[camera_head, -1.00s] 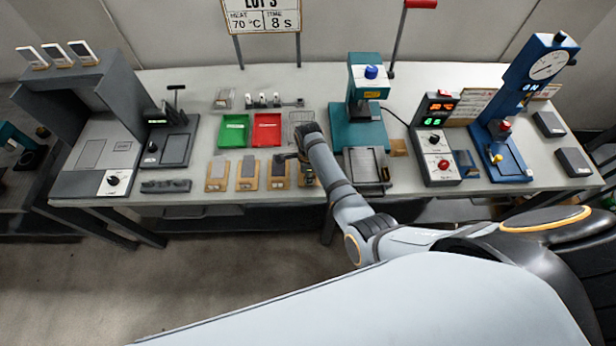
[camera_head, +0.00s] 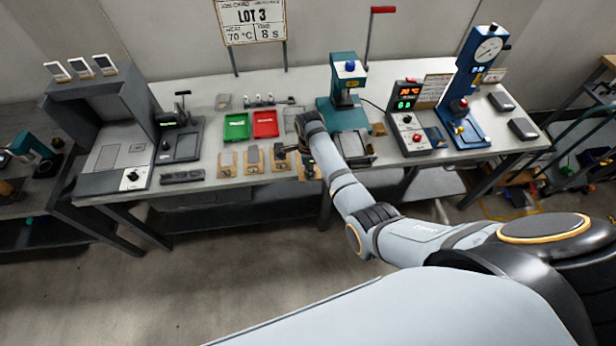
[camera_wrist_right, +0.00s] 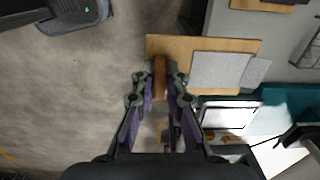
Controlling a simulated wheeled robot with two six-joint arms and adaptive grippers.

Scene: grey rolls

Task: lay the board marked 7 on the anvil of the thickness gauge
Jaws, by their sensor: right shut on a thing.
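My right gripper (camera_wrist_right: 160,80) is shut on the brown grip at the end of a tan board (camera_wrist_right: 218,46) that carries a grey sheet. In the head view this gripper (camera_head: 301,160) is at the front table edge, at the rightmost board (camera_head: 308,172) of the row, partly hiding it. No number is readable on it, so I cannot tell if it is the one marked 7. I cannot tell if it is lifted. The blue thickness gauge (camera_head: 466,90), with a round dial, stands at the table's right; its anvil is too small to make out clearly. My left gripper is not in view.
Several boards, including this one (camera_head: 227,163), lie left of the gripper. Green (camera_head: 236,127) and red (camera_head: 265,124) trays sit behind. A teal press (camera_head: 347,108) and a control box with digits (camera_head: 408,132) stand between gripper and gauge. Dark blocks (camera_head: 522,128) lie right of the gauge.

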